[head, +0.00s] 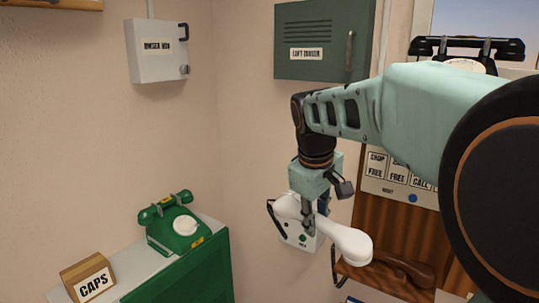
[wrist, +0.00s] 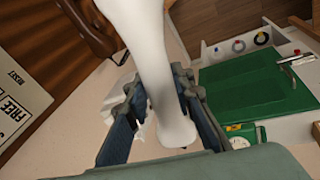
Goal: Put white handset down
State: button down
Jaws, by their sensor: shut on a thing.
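My gripper (head: 309,218) is shut on the white handset (head: 348,241), around its grip, and holds it in the air. The handset slants from upper left to lower right in the head view. In the wrist view the handset (wrist: 150,50) runs down between the two fingers of my gripper (wrist: 160,85). Behind it in the head view is a white wall unit (head: 300,238) with a green dot, partly hidden by the handset and gripper. I cannot tell whether the handset touches it.
A brown handset (head: 405,268) is at lower right, by a wooden panel (head: 370,215). A green dial phone (head: 182,228) and a CAPS block (head: 88,280) stand on the counter at left. A green cabinet (head: 325,40) and a grey box (head: 157,52) hang on the wall.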

jog(key=s+d+f+m+h, duration=0.1)
jog(key=s+f+m, duration=0.2)
jog(key=f, duration=0.9)
jog(key=s+d+f+m+g+h, duration=0.1)
jog(key=f+m, duration=0.4)
jog(key=f, duration=0.7)
jog(key=shift+s+d+f+m+g, duration=0.3)
jog(key=shift+s+d+f, duration=0.15)
jog(key=shift+s, duration=0.55)
jog(key=shift+d, duration=0.1)
